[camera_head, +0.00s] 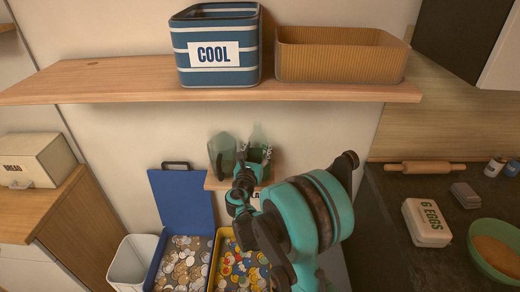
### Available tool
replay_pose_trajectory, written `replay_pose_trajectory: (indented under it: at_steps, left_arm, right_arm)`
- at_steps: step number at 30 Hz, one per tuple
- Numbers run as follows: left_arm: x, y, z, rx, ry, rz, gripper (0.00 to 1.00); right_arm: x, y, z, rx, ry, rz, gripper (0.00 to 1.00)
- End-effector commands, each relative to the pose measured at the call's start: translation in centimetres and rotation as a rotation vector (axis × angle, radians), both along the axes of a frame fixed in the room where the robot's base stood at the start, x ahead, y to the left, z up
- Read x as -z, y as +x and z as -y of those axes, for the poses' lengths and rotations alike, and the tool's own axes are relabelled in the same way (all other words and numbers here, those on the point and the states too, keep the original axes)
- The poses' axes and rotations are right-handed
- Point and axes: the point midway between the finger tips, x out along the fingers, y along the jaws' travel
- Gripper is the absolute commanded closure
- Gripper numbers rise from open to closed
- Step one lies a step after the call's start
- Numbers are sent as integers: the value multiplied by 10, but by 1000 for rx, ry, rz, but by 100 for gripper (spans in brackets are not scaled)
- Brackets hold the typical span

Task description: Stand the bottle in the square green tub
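A pale green see-through bottle (257,131) stands upright on a small low shelf (215,183) against the wall. My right gripper (255,153) is in front of it, with its teal fingers spread to either side of the bottle's lower part. I cannot tell whether the fingers touch or grip it. My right arm hides the right part of the small shelf and what is below it. I make out no square green tub; the only other green container is a round bowl. My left gripper is not in view.
A green see-through jug (221,156) stands close left of the gripper. A wide wooden shelf (120,80) above carries a striped COOL bin (218,70) and a ribbed tan box (340,62). At right are an eggs box (427,222) and a green bowl (482,266).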

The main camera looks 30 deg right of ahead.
Motion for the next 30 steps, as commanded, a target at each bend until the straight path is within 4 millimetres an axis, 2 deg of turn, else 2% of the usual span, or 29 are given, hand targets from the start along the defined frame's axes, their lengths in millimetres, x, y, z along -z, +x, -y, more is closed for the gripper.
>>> replay_pose_trajectory:
  at_steps: [1,3,12,16,30]
  left_arm:
    - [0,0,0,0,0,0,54]
    - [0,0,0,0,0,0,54]
    - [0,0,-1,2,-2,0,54]
    - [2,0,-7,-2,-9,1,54]
    - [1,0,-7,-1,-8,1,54]
  right_arm:
    - [0,0,0,0,0,0,33]
    - [0,0,0,0,0,0,20]
    - [0,0,0,0,0,0,20]
    - [0,-7,-7,-1,0,0,20]
    - [-1,-76,-70,-4,1,1,20]
